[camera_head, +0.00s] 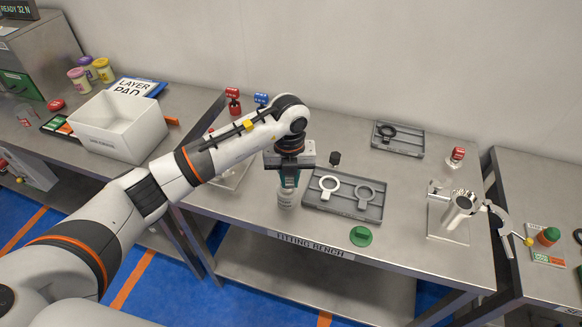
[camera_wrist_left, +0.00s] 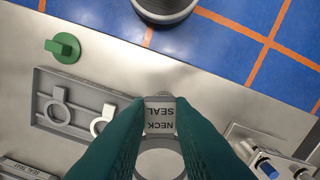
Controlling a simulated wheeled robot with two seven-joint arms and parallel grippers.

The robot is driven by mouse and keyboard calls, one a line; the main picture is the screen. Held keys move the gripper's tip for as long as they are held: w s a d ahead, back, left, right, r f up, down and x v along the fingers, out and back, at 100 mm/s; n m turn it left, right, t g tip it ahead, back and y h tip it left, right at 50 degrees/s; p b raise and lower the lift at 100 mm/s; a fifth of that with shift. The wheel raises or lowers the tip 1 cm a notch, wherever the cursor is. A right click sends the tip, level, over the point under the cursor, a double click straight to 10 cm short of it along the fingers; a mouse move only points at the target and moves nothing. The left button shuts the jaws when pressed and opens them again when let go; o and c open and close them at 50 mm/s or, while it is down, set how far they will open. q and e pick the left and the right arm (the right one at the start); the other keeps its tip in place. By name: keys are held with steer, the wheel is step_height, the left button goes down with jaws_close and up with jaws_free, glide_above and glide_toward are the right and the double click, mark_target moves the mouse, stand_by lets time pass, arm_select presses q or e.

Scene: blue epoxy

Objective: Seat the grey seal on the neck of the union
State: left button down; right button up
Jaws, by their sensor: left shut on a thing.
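My right gripper is not in view.
A grey tray (camera_head: 312,203) right of the union holds a white ring (camera_head: 328,187) and a grey ring (camera_head: 366,194). A green knobbed piece (camera_head: 361,236) lies in front. A metal fixture (camera_head: 460,207) stands at right. A second tray (camera_head: 412,150) with a black ring is behind.

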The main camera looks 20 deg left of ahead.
arm_select(q)
steer(key=shift+w+d+r+n, duration=0.1)
steer(key=shift+w+n, duration=0.2)
steer(key=shift+n, duration=0.7)
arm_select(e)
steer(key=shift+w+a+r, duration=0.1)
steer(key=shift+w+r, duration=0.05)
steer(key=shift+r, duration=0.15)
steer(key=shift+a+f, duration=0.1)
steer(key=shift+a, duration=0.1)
arm_select(q)
step_height(320, 180, down, 5)
steer(key=b, duration=0.3)
steer(key=shift+b, duration=0.4)
steer(key=shift+f, duration=0.35)
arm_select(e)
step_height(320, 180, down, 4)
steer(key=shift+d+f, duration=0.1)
arm_select(q)
steer(key=shift+s, duration=0.1)
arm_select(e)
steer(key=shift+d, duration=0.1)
arm_select(q)
steer(key=shift+f+b, duration=0.55)
steer(key=shift+b, duration=0.2)
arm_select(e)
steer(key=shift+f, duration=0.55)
